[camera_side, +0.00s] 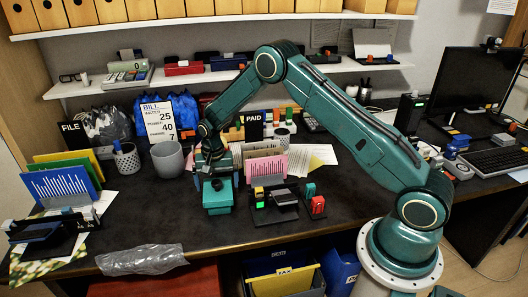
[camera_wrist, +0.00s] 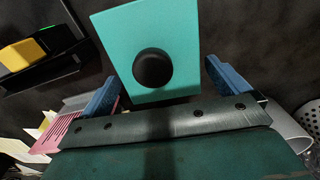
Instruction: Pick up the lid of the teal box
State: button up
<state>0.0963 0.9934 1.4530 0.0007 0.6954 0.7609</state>
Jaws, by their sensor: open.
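The teal box (camera_side: 218,202) stands on the dark desk, left of the middle in the side view. Its lid (camera_wrist: 130,28) fills the upper middle of the wrist view, a flat teal top with a round black knob (camera_wrist: 153,69). My gripper (camera_wrist: 162,82) is open, its two blue fingers on either side of the lid's near end and knob, apart from it. In the side view my gripper (camera_side: 214,172) is right above the box, pointing down. The side view does not clearly show the height gap between fingertips and lid. The box's walls are hidden in the wrist view.
A black stamp tray (camera_side: 275,205) with small stamps is close right of the box. A pink card (camera_side: 266,170) stands behind it. A grey cup (camera_side: 167,160) and a dotted pen holder (camera_side: 127,159) are behind left. Bare desk lies left of the box, with a plastic bag (camera_side: 142,259) in front.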

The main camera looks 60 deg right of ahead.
jog(key=shift+f, duration=0.2)
dwell(0.3)
jog(key=c, duration=0.8)
jog(key=shift+r, duration=0.1)
notch_tip(320, 180, up, 20)
jog(key=shift+f, duration=0.1)
dwell(0.3)
dwell(0.4)
